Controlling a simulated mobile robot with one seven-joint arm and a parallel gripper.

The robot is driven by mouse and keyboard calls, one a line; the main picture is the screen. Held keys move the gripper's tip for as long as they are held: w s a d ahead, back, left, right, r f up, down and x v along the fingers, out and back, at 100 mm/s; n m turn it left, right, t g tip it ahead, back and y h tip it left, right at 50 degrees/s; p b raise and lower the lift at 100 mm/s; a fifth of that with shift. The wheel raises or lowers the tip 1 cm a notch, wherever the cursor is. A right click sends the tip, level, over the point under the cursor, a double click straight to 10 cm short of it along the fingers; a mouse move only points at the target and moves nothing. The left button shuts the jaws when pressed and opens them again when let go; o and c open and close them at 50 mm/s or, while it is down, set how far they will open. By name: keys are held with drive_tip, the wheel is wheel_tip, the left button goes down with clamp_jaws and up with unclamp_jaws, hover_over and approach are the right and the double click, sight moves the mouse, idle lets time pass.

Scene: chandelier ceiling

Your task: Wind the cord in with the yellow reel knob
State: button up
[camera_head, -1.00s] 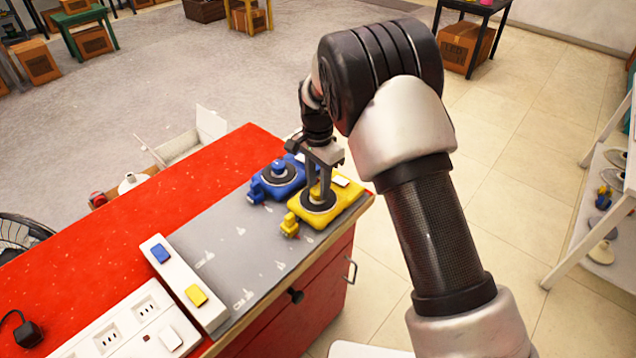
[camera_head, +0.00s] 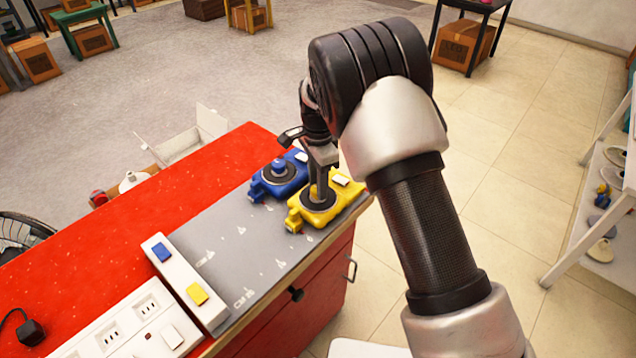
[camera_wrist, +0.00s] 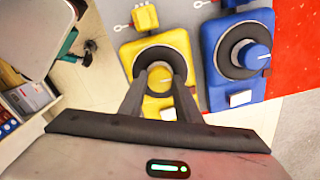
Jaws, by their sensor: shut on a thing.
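The yellow reel (camera_head: 330,205) sits on the grey mat at the near right corner of the red workbench. Its round yellow knob (camera_wrist: 160,77) shows in the wrist view, in the middle of a dark disc. My gripper (camera_head: 318,195) points down over the yellow reel. In the wrist view its two fingers (camera_wrist: 160,85) stand on either side of the yellow knob and are shut on it. In the head view the fingers hide most of the knob. A short yellow plug end (camera_wrist: 146,17) shows at the reel's end. I cannot make out the cord.
A blue reel (camera_head: 279,179) with a blue knob stands close beside the yellow one. A white panel (camera_head: 180,285) with a blue and a yellow button lies nearer on the mat (camera_head: 235,255). A white socket strip (camera_head: 125,325) is at the front left.

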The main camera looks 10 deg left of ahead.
drive_tip(key=o, duration=1.1)
drive_tip(key=shift+c, duration=0.2)
drive_tip(key=shift+r, duration=0.1)
wheel_tip(320, 180, up, 17)
drive_tip(key=shift+r+p, duration=0.15)
drive_tip(key=shift+p, duration=0.25)
